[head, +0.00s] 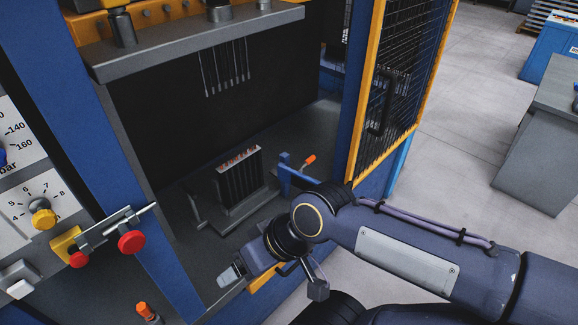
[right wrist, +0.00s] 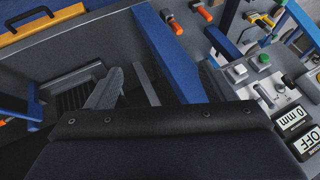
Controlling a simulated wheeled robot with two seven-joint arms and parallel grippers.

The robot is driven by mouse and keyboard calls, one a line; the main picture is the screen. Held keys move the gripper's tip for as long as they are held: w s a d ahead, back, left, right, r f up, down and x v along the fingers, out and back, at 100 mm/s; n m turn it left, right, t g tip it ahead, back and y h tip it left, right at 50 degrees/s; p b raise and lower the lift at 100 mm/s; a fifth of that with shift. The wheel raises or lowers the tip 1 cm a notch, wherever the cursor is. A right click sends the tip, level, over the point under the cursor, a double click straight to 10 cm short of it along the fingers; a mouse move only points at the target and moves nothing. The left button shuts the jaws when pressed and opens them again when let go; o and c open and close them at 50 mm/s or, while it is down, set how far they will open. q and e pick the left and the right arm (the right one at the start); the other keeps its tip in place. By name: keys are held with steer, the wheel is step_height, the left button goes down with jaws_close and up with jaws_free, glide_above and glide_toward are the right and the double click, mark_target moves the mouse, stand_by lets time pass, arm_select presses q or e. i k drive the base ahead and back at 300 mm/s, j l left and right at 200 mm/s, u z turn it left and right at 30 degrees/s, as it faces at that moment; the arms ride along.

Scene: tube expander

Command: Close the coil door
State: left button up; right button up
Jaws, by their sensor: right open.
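A yellow-framed mesh door (head: 398,80) with a dark handle (head: 380,105) stands swung out at the right of the machine opening in the head view. The finned coil (head: 240,175) stands upright inside on a grey base. Beside it is a blue bar piece (head: 297,176) with an orange-tipped lever (head: 308,160). I cannot tell which part is called the coil door. My right gripper (head: 275,281) is open near the front edge of the opening. Its spread fingers also show in the right wrist view (right wrist: 160,88), with a blue beam between them. My left gripper is out of view.
A control panel with a red knob (head: 131,241) and a yellow knob (head: 43,218) is at the left. A grey press plate (head: 200,42) with hanging rods is above the coil. A grey cabinet (head: 545,150) stands at the right; the floor between is clear.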

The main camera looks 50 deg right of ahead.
mark_target(294, 177)
steer(key=z, duration=1.95)
steer(key=i+l, duration=0.3)
steer(key=l, duration=0.15)
steer(key=i+l, duration=0.35)
steer(key=i, duration=0.5)
